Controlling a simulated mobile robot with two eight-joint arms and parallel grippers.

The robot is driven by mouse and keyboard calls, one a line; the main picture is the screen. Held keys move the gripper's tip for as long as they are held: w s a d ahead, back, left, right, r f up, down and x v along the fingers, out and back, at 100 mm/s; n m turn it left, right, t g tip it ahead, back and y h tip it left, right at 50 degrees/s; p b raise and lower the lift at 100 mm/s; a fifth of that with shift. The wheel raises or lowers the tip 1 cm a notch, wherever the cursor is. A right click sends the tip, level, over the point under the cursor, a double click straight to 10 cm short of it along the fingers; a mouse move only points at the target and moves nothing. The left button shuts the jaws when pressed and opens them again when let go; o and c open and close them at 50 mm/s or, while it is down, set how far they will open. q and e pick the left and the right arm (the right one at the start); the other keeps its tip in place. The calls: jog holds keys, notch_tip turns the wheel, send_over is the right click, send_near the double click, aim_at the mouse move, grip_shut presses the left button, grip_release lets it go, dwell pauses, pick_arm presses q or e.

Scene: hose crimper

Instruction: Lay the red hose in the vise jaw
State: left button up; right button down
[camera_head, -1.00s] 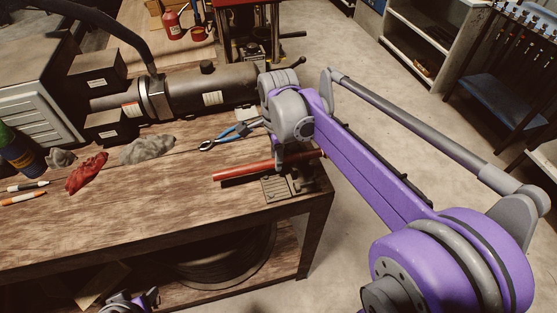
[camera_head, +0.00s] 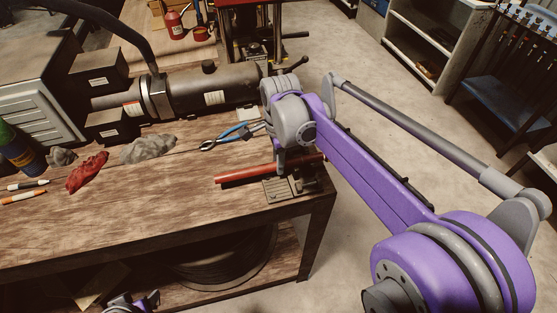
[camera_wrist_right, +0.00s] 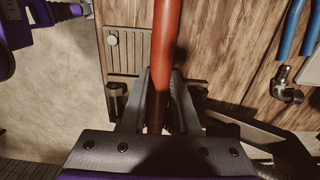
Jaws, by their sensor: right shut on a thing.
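The red hose (camera_head: 243,175) is a straight red bar near the right end of the bench, low over the wood. My right gripper (camera_head: 281,166) is shut on it near its right part. In the right wrist view the hose (camera_wrist_right: 166,40) runs up from between the fingers of my right gripper (camera_wrist_right: 160,88). A grey slotted metal piece (camera_head: 277,189), seemingly part of the vise, is just in front of the hose; in the right wrist view it (camera_wrist_right: 124,62) lies left of the hose. Whether the hose touches the jaw is hidden. Part of my left gripper (camera_head: 140,303) shows at the bottom edge; its fingers are unclear.
Blue-handled pliers (camera_head: 230,137) lie behind the hose. A grey cylinder machine (camera_head: 205,90) stands along the back. A red rag (camera_head: 86,172) and a grey rag (camera_head: 148,149) lie to the left. The bench front middle is clear.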

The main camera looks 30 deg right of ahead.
jog(key=c, duration=0.6)
grip_release()
jog(key=shift+o, duration=0.2)
notch_tip(320, 180, up, 11)
jog(key=s+a+f+n+t, duration=0.1)
jog(key=s+f+n, duration=0.1)
jog(key=n, duration=0.1)
jog(key=s+a+f+n+t, duration=0.1)
jog(key=s+f+n, duration=0.2)
jog(key=n, duration=0.1)
jog(key=s+a+f+n, duration=0.2)
jog(key=n, duration=0.1)
jog(key=shift+s+f+t+p, duration=0.3)
jog(key=shift+f+t, duration=0.1)
jog(key=s+a+f+n+t, duration=0.2)
jog(key=s+f+n, duration=0.5)
jog(key=n, duration=0.3)
jog(key=shift+a+f+n+t, duration=0.3)
jog(key=shift+a+f+t, duration=0.1)
jog(key=shift+f, duration=0.5)
